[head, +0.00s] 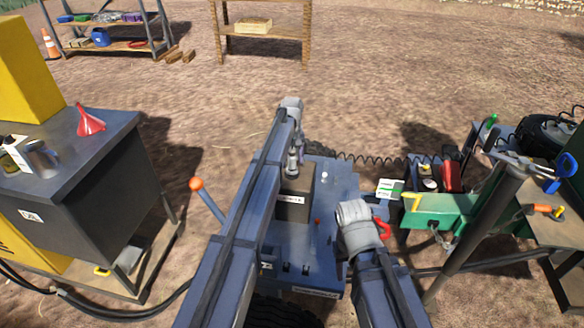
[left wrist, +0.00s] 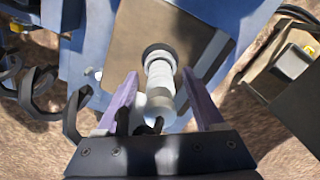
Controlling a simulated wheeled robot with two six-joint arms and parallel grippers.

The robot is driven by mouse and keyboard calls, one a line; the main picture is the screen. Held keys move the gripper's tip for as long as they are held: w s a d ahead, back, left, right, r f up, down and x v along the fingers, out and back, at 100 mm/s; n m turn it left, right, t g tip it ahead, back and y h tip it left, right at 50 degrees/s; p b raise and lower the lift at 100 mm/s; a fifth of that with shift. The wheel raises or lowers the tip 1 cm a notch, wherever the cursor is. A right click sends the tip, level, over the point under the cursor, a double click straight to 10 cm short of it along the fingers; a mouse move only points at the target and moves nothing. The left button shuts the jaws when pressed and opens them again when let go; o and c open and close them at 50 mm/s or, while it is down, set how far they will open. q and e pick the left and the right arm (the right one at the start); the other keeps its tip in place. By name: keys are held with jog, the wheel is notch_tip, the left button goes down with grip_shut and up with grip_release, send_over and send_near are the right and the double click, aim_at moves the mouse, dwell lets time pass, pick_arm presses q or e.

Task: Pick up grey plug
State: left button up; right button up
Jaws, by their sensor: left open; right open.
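The grey plug (left wrist: 160,78) is a pale cylinder with a dark collar at its far end. It stands at a brown-topped box on a blue surface. My left gripper (left wrist: 160,75) is open, with one purple finger on each side of the plug; I cannot tell whether either finger touches it. In the head view, a grey upright part, apparently the plug (head: 292,165), shows above the box, partly behind my left arm. My left fingers are not clear there.
The box (head: 294,206) sits on a blue machine deck (head: 335,190). A dark cabinet with a red funnel (head: 91,122) stands left.

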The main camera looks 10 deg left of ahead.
pick_arm(q)
jog(key=shift+r, duration=0.1)
grip_shut()
dwell(0.4)
